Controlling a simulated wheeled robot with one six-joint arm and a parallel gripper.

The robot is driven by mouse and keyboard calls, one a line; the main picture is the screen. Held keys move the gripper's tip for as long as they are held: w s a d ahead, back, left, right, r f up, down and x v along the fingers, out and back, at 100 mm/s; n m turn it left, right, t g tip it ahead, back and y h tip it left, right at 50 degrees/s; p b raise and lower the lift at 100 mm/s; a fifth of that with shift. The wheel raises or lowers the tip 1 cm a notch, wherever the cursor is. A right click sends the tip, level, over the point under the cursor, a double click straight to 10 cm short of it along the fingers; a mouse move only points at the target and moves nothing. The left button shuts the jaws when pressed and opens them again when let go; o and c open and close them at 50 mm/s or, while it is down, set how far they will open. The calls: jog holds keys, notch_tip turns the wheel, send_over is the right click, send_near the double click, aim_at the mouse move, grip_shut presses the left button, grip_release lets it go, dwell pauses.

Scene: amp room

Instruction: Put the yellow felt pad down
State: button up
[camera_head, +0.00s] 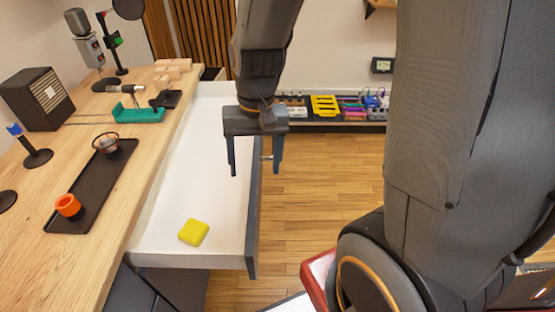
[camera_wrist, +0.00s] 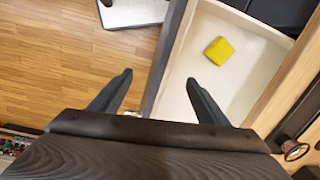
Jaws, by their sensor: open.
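The yellow felt pad (camera_head: 194,232) lies flat on the white floor of the open drawer (camera_head: 207,150), near its front end in the head view. It also shows in the wrist view (camera_wrist: 219,51), beyond my fingertips and apart from them. My gripper (camera_head: 255,172) is open and empty. It hangs above the drawer, near its dark front panel (camera_head: 253,215), up and to the right of the pad in the head view. In the wrist view my gripper (camera_wrist: 160,83) has its two fingers spread wide, with nothing between them.
The wooden desktop (camera_head: 95,225) runs along the left, with a black tray (camera_head: 92,188) holding an orange cup (camera_head: 68,206). A teal stand (camera_head: 138,114) and a dark speaker box (camera_head: 37,98) stand farther back. The drawer floor around the pad is clear.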

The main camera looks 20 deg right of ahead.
jog(key=s+d+r+n+t+h, duration=0.1)
jog(key=s+d+n, duration=0.1)
jog(key=d, duration=0.3)
jog(key=shift+s+r+n, duration=0.25)
jog(key=shift+s+n, duration=0.15)
dwell(0.8)
